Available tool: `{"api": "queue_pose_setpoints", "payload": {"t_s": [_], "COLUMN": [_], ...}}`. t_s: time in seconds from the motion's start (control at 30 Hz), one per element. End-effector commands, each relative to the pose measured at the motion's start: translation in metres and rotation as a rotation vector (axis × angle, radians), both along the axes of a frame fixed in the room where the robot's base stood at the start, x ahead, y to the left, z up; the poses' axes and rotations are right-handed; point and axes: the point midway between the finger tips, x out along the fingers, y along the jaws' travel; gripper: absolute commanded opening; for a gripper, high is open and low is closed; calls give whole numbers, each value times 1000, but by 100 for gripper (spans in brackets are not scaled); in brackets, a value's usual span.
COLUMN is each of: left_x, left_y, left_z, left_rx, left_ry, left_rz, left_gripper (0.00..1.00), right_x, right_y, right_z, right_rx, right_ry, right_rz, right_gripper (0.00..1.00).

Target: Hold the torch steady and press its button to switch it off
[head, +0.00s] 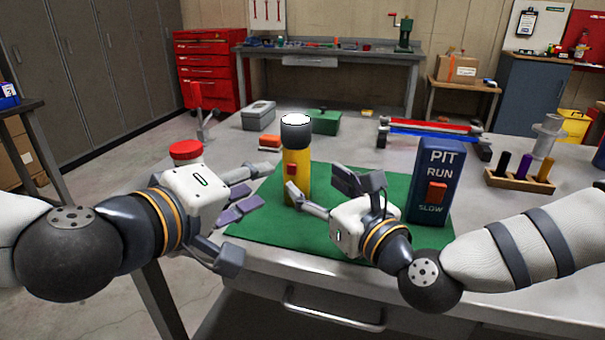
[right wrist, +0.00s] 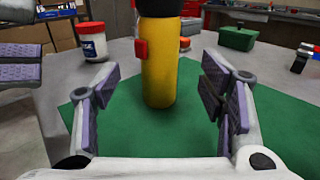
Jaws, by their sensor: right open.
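The yellow torch (head: 297,175) stands upright on the green mat (head: 270,228), its dark head up and its top glowing white. Its red button (head: 291,169) is on the side of the body; it also shows in the right wrist view (right wrist: 140,49). My left gripper (head: 252,212) is open and empty to the left of the torch, apart from it. My right gripper (head: 322,188) is open at the torch's right front. In the right wrist view the torch body (right wrist: 160,75) appears between its spread fingers, with no visible contact.
A blue PIT/RUN/SLOW box (head: 436,170) stands right of my right gripper. A red-lidded jar (head: 186,152) is behind my left gripper. A green box (head: 322,122) and grey box (head: 258,115) sit further back. A wooden marker holder (head: 520,183) is at the right.

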Motion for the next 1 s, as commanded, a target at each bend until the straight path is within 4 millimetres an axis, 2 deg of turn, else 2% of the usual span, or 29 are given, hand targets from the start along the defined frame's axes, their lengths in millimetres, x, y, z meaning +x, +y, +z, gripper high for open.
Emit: {"api": "queue_pose_setpoints", "payload": {"t_s": [0.03,0.1,0.2,0.4,0.53,0.77,0.8,1.0], "left_x": [0,0,0,0,0,0,0,0], "left_y": [0,0,0,0,0,0,0,0], "left_z": [0,0,0,0,0,0,0,0], "left_rx": [0,0,0,0,0,0,0,0], "left_ry": [0,0,0,0,0,0,0,0], "left_rz": [0,0,0,0,0,0,0,0], "left_gripper": [33,33,33,33,33,33,33,33], "right_x": [0,0,25,56,64,66,65,65], "right_y": [1,1,16,32,36,37,37,37], "right_z": [-15,-32,-27,-28,-27,-27,-27,-26], "right_rx": [-3,-5,-4,-4,-3,-3,-3,-3], "right_ry": [4,2,-3,-2,-1,-1,-1,-1], "right_rz": [1,3,3,2,3,2,2,2], "right_gripper": [64,64,64,64,64,64,62,17]}}
